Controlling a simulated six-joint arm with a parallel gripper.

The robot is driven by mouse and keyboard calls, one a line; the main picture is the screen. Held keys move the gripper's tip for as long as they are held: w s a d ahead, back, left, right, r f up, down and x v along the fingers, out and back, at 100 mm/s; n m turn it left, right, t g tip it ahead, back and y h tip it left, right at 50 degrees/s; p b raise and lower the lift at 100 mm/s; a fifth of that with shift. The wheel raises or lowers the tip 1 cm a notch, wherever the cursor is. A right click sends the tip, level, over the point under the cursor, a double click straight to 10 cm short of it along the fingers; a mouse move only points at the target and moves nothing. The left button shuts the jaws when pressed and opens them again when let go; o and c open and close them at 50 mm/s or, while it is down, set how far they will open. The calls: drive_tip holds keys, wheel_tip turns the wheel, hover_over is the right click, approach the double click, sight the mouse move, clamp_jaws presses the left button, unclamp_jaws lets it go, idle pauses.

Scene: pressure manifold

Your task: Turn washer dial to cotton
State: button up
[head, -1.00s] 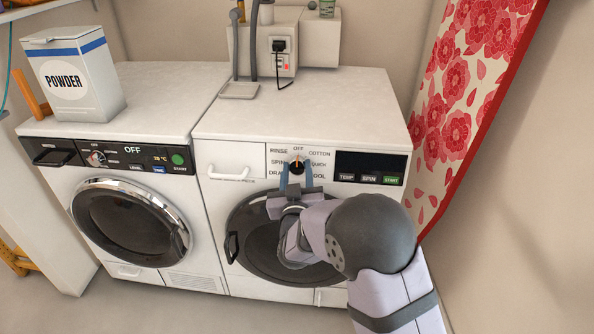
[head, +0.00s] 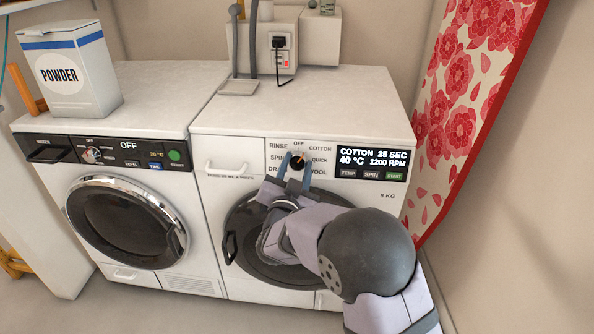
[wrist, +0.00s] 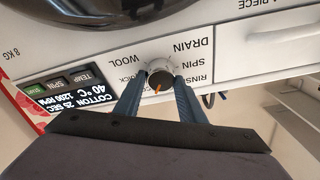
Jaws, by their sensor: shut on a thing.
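The right machine's washer dial (head: 297,162) is a dark round knob with an orange pointer tilted up and right, toward the COTTON label (head: 320,149). It also shows in the wrist view (wrist: 160,74), upside down. The display (head: 371,159) is lit and reads COTTON, 25 SEC, 40 °C, 1200 RPM. My gripper (head: 297,169) is shut on the dial, with one blue-grey finger on each side. In the wrist view my fingers (wrist: 158,92) flank the knob. My gripper partly hides the lower labels.
A second machine with a dark door (head: 128,221) stands at left, its display reading OFF. A POWDER box (head: 72,72) stands on it. A flowered curtain (head: 478,95) hangs at right. The right machine's top (head: 310,105) is mostly clear.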

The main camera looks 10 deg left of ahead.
drive_tip(key=shift+m+h+b, duration=0.3)
drive_tip(key=shift+m+h, duration=0.1)
drive_tip(key=shift+m, duration=0.9)
drive_tip(key=o, duration=1)
drive_tip(key=shift+o, duration=0.2)
drive_tip(key=shift+s, duration=0.15)
drive_tip(key=s, duration=0.7)
drive_tip(key=shift+a, duration=0.4)
